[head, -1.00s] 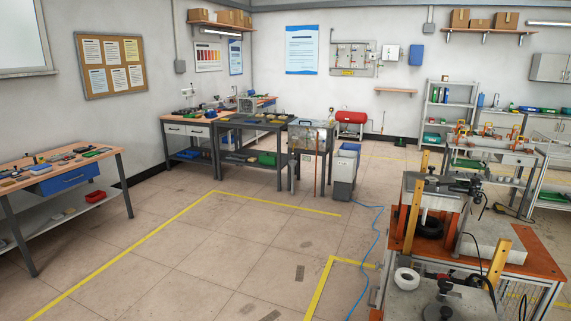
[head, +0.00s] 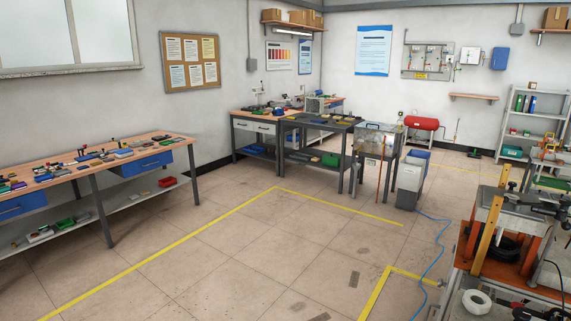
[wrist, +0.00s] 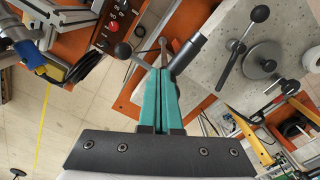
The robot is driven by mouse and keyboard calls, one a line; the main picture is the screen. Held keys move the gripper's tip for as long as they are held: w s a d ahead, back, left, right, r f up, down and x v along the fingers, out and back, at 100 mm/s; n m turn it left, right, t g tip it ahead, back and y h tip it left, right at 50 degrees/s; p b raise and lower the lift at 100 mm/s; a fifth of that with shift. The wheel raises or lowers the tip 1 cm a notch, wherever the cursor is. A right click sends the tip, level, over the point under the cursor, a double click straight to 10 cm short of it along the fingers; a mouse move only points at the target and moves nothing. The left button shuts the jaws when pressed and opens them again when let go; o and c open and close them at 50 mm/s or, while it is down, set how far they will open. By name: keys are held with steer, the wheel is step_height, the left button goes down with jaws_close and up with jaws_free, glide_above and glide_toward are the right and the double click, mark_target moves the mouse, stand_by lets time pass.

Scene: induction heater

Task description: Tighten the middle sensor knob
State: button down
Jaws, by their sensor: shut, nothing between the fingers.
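In the wrist view my gripper (wrist: 161,72) points up the picture, its two teal fingers pressed together with nothing between them. Just beyond the tips is a thin grey rod; a dark cylindrical handle (wrist: 189,54) lies to their right. A black ball knob (wrist: 123,50) is left of the tips, beside a dark control panel (wrist: 124,20) with a red button. On the grey plate to the right are a lever with a black ball (wrist: 260,13) and a disc with a small black knob (wrist: 268,66). I cannot tell which is the middle sensor knob.
In the head view the orange-topped bench (head: 518,284) stands at the right edge, with a white tape roll (head: 477,301) on it. A blue hose (head: 437,245) crosses the floor. A long workbench (head: 85,165) stands left. The middle floor is clear.

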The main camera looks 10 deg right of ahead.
steer(key=shift+d, duration=0.25)
steer(key=shift+w, duration=0.7)
steer(key=shift+w+d, duration=0.25)
steer(key=shift+w, duration=0.15)
stand_by(0.4)
